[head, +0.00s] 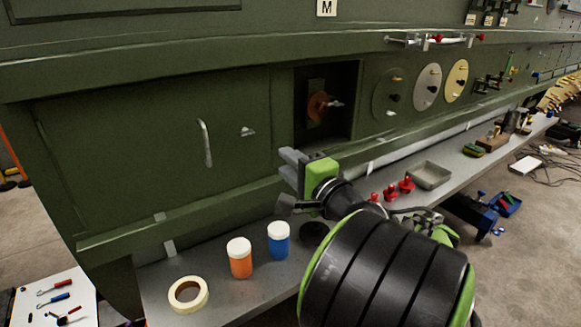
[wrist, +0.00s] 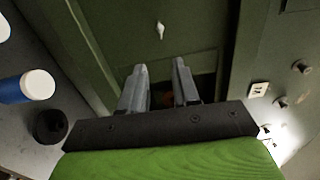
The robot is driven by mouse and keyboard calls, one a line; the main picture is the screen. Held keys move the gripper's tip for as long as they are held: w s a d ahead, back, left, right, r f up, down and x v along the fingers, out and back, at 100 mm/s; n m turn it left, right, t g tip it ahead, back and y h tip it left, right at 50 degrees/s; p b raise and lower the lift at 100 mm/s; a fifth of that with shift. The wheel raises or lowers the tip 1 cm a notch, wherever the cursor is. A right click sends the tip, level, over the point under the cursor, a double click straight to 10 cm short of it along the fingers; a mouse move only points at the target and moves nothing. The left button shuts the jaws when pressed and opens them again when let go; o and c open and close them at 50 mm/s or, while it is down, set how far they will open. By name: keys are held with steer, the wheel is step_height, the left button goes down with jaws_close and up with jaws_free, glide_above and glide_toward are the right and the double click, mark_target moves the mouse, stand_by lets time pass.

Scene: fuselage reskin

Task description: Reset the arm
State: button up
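My gripper (head: 290,170) is at the end of my black and green arm, in front of the green fuselage panel (head: 150,150) and below left of a square recess (head: 345,75). In the wrist view my gripper (wrist: 160,82) shows two grey fingers with a clear gap between them. No object is visible between the fingers. The dark recess opening shows partly behind the fingers in the wrist view, with a small orange-brown part in it.
A grey shelf (head: 215,290) below holds a tape roll (head: 188,294), an orange jar (head: 240,262), a blue jar (head: 278,245), red clamps (head: 390,192) and a grey tray (head: 430,175). A handle (head: 205,143) sticks out of the panel. Round discs (head: 428,87) line the wall right of the recess.

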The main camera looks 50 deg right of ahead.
stand_by(0.4)
steer(key=w+a+f+n+g+y, duration=0.25)
steer(key=a+n, duration=0.25)
steer(key=a, duration=0.3)
steer(key=w+a+f+n+g+y, duration=0.2)
steer(key=a+f+n+y, duration=0.25)
steer(key=a, duration=0.35)
steer(key=s+a+f+n+g+p, duration=0.1)
steer(key=s+a+f+n+g, duration=0.35)
steer(key=s+a+n, duration=0.35)
steer(key=s+a+f+n+g+h, duration=0.1)
steer(key=s+a+n+g+h, duration=0.1)
steer(key=s+n, duration=0.2)
steer(key=s, duration=0.3)
steer(key=shift+f+g, duration=0.25)
steer(key=shift+g, duration=0.15)
steer(key=shift+s, duration=0.1)
